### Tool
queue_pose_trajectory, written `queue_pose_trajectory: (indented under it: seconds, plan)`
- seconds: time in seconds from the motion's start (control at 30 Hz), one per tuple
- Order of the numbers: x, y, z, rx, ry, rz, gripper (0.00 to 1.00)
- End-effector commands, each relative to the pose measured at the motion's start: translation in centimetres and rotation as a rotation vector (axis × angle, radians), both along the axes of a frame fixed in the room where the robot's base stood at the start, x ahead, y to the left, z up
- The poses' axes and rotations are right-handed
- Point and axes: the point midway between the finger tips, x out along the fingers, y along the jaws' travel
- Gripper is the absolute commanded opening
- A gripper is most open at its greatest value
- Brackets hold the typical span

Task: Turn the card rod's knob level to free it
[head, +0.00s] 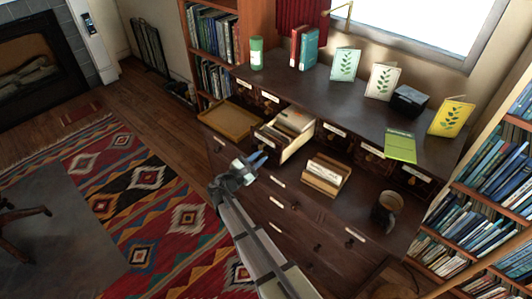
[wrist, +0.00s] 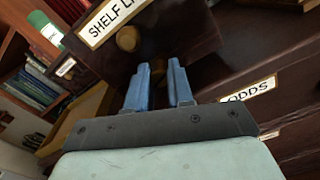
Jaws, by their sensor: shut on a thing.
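The open card drawer (head: 267,142) sticks out of the dark desk cabinet with cards (head: 292,122) in it. Its front, labelled "SHELF L…" (wrist: 103,20), fills the upper part of the wrist view, with a round brass knob (wrist: 128,38) below the label. My gripper (head: 259,159) is just in front of and below this drawer front. I cannot tell the knob's turn, and the rod itself is hidden.
A wooden tray (head: 230,120) lies left of the drawer, and a box of cards (head: 324,177) stands to its right. A mug (head: 386,211) and a green book (head: 400,147) are farther right.

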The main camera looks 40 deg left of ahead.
Motion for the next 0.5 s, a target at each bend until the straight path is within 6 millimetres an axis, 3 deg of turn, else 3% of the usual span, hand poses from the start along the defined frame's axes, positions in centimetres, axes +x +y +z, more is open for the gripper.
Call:
queue_pose_trajectory:
  seconds: [0.27, 0.5]
  plan:
    - [0.00, 0.03, -0.03, 0.019, 0.001, 0.000, 0.00]
    - [0.00, 0.02, -0.02, 0.212, 0.001, 0.000, 0.00]
